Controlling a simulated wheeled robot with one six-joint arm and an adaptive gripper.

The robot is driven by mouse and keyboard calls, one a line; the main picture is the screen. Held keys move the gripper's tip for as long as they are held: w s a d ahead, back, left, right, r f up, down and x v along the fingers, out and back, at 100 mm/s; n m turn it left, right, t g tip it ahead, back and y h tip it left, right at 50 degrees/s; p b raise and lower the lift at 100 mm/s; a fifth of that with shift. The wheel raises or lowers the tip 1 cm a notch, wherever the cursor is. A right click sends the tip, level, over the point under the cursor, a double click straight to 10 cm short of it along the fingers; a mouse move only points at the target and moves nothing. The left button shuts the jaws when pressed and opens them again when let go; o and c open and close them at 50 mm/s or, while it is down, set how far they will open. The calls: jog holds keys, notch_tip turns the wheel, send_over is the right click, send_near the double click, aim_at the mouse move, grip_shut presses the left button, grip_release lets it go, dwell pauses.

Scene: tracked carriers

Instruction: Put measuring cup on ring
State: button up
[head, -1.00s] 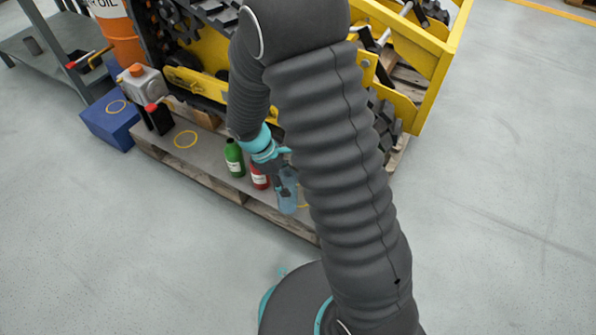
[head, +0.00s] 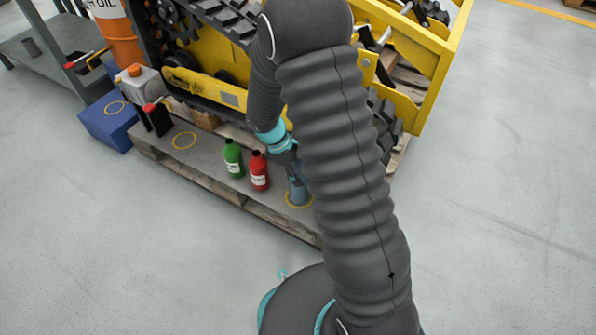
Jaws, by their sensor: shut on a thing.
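The measuring cup (head: 299,194) is a bluish see-through vessel, upright at the right part of the pallet. My gripper (head: 295,175) is shut on it from above; the arm hides part of both. A yellow ring (head: 290,204) lies on the pallet top (head: 215,178) around the foot of the cup. The cup looks to be inside the ring, but I cannot tell whether its base touches the pallet. A second yellow ring (head: 184,141) lies bare further left on the pallet, and a third ring (head: 115,108) is on the blue box.
A red bottle (head: 259,172) stands just left of the cup, with a green bottle (head: 233,158) beyond it. A grey jug (head: 140,88) and a black container (head: 158,117) stand near the blue box (head: 108,128). Yellow tracked machinery (head: 215,85) is behind.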

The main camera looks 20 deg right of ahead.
jog(key=shift+f, duration=0.15)
jog(key=o, duration=1.4)
jog(key=p+v, duration=0.3)
jog(key=v, duration=1)
jog(key=s+d+r+m+t+y, duration=0.3)
jog(key=s+r+m, duration=0.55)
jog(key=r, duration=0.65)
jog(key=shift+s+d+r+m+t+y, duration=0.25)
jog(key=shift+s+r+m+t, duration=0.7)
jog(key=shift+s, duration=1.55)
jog(key=shift+s+d+r+m+t+y, duration=0.25)
jog(key=shift+s+r+m+t, duration=0.6)
jog(key=shift+s, duration=1.7)
jog(key=shift+s+d+r+m+t+y, duration=0.1)
jog(key=shift+s+d+r+m+t, duration=0.4)
jog(key=shift+s+r, duration=1.4)
